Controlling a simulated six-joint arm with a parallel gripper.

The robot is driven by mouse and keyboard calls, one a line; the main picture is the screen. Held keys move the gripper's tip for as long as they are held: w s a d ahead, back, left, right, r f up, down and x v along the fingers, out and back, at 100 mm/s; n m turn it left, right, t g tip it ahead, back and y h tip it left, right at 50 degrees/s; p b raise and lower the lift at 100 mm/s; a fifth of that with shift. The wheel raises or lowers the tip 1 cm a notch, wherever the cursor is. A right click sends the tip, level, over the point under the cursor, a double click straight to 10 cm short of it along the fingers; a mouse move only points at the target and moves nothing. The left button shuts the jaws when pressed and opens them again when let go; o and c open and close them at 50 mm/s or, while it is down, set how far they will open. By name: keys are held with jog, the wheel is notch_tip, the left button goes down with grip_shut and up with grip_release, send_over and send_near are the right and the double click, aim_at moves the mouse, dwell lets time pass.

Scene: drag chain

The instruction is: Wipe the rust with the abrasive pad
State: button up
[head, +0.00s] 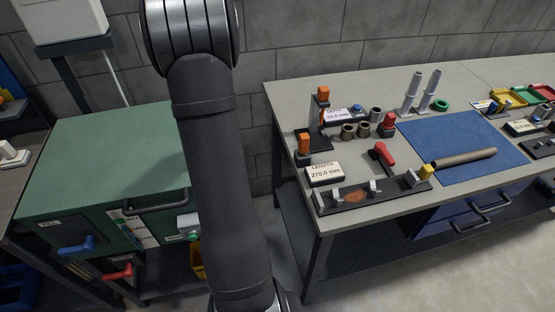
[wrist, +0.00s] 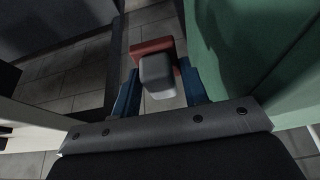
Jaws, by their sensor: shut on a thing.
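In the wrist view my gripper (wrist: 157,76) is shut on a small block with a light grey grip (wrist: 156,72) and a reddish-brown face (wrist: 152,46), which looks like the abrasive pad. It is held in the air between the blue fingers, above a tiled floor and beside a green surface. In the head view my gripper is out of sight, below the bottom edge. A rust-brown patch (head: 355,196) lies on the dark flat bar fixture (head: 334,204) at the front edge of the right workbench, far from my gripper.
A green cabinet (head: 100,160) stands at the left, with blue and red handles. Floor shows between cabinet and bench.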

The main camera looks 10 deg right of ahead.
jog(key=s+d+r+m+h, duration=0.1)
jog(key=s+d+r+m, duration=0.15)
jog(key=d+r, duration=0.25)
jog(key=s+d+r+m, duration=0.1)
jog(key=s+d+r, duration=0.25)
jog(key=d, duration=0.25)
notch_tip(320, 180, up, 8)
jog(key=m+g+h, duration=0.4)
jog(key=m+g, duration=0.1)
jog(key=m, duration=1)
send_over(359, 195)
jog(key=a, duration=0.1)
jog(key=shift+a+r+n, duration=0.2)
jog(key=shift+n, duration=0.05)
jog(key=shift+f, duration=0.1)
jog(key=shift+f, duration=4.8)
jog(key=shift+f, duration=0.65)
